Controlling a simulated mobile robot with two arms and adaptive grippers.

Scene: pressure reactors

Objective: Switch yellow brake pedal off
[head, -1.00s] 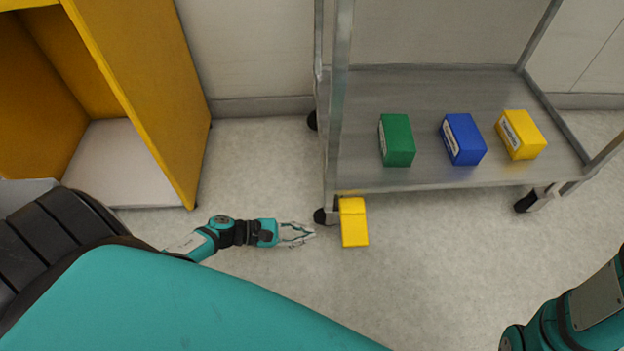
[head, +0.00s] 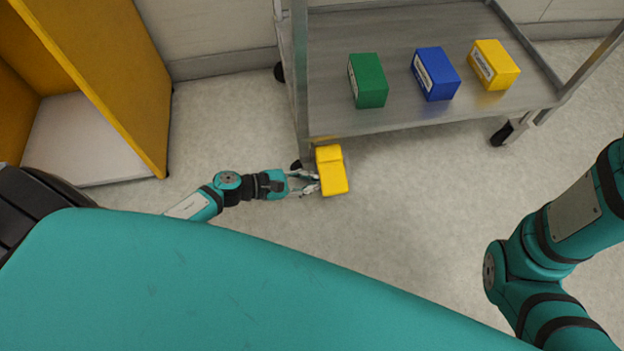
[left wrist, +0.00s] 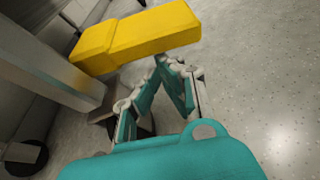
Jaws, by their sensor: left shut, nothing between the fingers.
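The yellow brake pedal (head: 333,176) sticks out low at the front left corner of the metal cart, by its caster. It also shows in the left wrist view (left wrist: 150,38), crossing the top just beyond the fingertips. My left gripper (head: 315,183) is at the left side of the pedal, low near the floor. It is shut and empty, also seen in the left wrist view (left wrist: 165,62). I cannot tell whether the fingertips touch the pedal or lie partly under it. My right gripper is out of view; only part of that arm shows at the lower right.
The metal cart (head: 400,115) carries a green box (head: 368,82), a blue box (head: 436,75) and a yellow box (head: 494,66). A yellow cabinet (head: 105,75) stands at the left. Floor in front of the cart is clear.

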